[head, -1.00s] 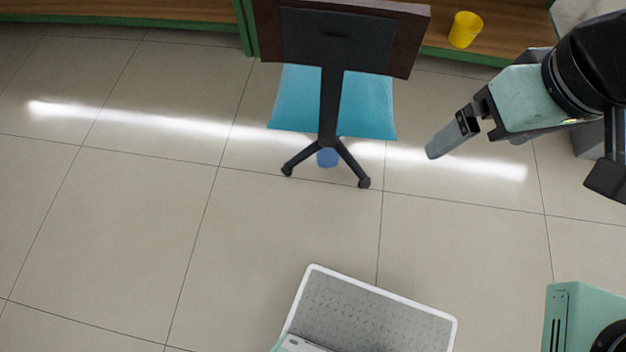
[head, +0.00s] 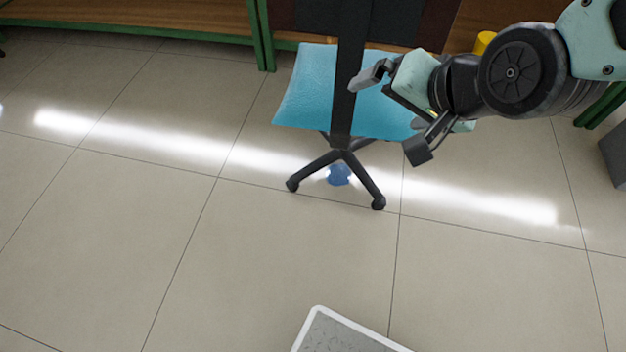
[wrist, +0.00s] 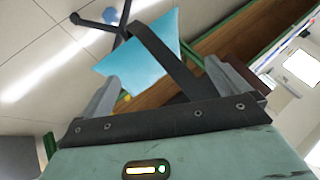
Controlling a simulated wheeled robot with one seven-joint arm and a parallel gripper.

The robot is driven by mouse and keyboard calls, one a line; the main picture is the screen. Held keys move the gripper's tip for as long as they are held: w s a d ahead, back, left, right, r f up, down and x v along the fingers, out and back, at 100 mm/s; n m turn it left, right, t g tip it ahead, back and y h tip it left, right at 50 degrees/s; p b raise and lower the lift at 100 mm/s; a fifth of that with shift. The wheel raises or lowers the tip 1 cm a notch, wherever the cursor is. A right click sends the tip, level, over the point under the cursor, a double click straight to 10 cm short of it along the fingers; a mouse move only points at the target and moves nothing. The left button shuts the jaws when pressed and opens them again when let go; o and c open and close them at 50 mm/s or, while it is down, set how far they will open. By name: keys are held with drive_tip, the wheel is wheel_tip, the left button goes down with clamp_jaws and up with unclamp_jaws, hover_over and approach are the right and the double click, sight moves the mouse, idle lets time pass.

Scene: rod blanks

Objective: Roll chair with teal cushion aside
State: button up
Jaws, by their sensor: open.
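The chair with the teal cushion (head: 308,92) stands upright on the floor near the workbench. Its black back post (head: 350,50) rises toward me in front of the cushion, and dark casters sit under its legs. My gripper (head: 396,113) is open just right of the post, with one fingertip close to it; I cannot tell whether they touch. It covers the cushion's right part. In the wrist view the post runs between the two open fingers, with the teal cushion (wrist: 145,50) beyond.
A blue object (head: 338,175) lies on the floor under the chair. A wooden bench with green legs (head: 262,35) stands behind. A yellow cup (head: 484,42) is partly hidden by my arm. A grey box (head: 614,150) is at the right edge.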

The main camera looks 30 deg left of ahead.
drive_tip(key=w+a+f+m+t+y+b, duration=0.1)
drive_tip(key=a+f+m+t+y+b, duration=0.1)
drive_tip(key=a+f+b, duration=0.3)
drive_tip(key=w+a+f+m+t+y+b, duration=0.2)
drive_tip(key=a+f+m+b, duration=0.2)
drive_tip(key=f+b, duration=0.9)
drive_tip(key=w+a+f+m+t+y+b, duration=0.1)
drive_tip(key=a+f+b, duration=0.6)
drive_tip(key=f, duration=0.8)
drive_tip(key=m+t+y+b, duration=0.1)
drive_tip(key=m+t+b, duration=0.1)
drive_tip(key=b, duration=0.1)
drive_tip(key=shift+w+f+m+y, duration=0.25)
drive_tip(key=shift+w+m+y, duration=0.05)
drive_tip(key=shift+w+y, duration=0.1)
drive_tip(key=shift+a, duration=0.1)
